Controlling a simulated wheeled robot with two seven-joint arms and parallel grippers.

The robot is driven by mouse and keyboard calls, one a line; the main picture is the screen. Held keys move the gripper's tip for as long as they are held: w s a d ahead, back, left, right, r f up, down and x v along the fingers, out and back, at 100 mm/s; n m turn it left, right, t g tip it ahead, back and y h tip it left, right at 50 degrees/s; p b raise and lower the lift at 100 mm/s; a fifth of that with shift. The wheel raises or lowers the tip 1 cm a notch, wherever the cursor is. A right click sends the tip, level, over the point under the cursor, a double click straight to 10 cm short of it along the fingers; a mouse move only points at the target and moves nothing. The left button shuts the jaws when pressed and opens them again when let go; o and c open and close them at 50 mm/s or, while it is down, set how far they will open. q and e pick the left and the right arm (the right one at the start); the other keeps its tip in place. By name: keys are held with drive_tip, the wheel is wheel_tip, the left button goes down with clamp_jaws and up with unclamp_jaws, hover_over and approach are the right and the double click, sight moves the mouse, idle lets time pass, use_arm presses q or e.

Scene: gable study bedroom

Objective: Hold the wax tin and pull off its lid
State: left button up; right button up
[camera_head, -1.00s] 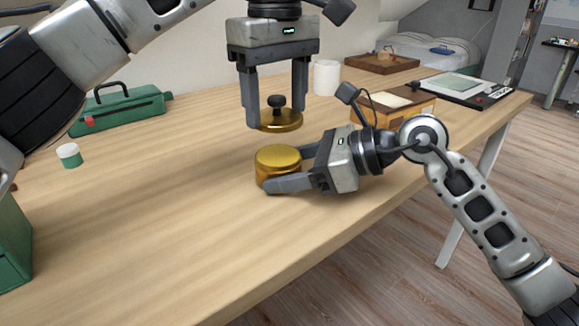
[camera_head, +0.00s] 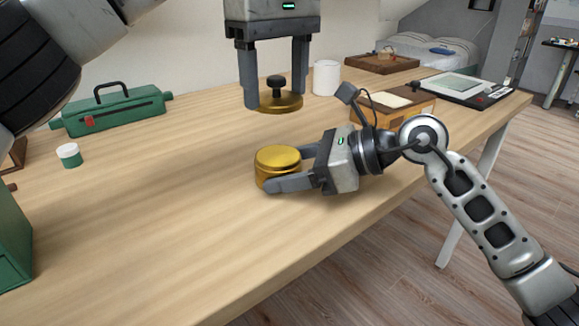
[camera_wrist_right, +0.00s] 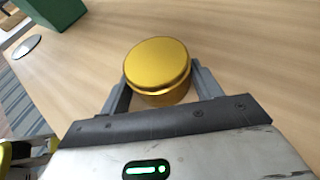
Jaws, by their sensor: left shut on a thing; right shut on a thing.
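The wax tin (camera_head: 277,171) is a round, gold tin low over the front part of the table. Its top looks smooth and gold. My right gripper (camera_head: 287,169) is shut around its sides from the right; the right wrist view also shows the tin (camera_wrist_right: 158,68) between the fingers. The lid (camera_head: 287,104) is a gold disc with a black knob. My left gripper (camera_head: 274,101) points down, shut on the lid, and holds it above and behind the tin, with a clear gap between them. The lid's far edge is partly hidden by the fingers.
The wooden table (camera_head: 150,225) is clear in front and to the left of the tin. A green toolbox (camera_head: 115,112), a small white-and-green jar (camera_head: 69,155) and a green box (camera_head: 12,245) stand left. A white cup (camera_head: 326,78) and a wooden box (camera_head: 400,106) stand behind the right arm.

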use_arm(q)
drive_tip(key=shift+r, duration=1.3)
use_arm(e)
drive_tip(key=o, duration=1.2)
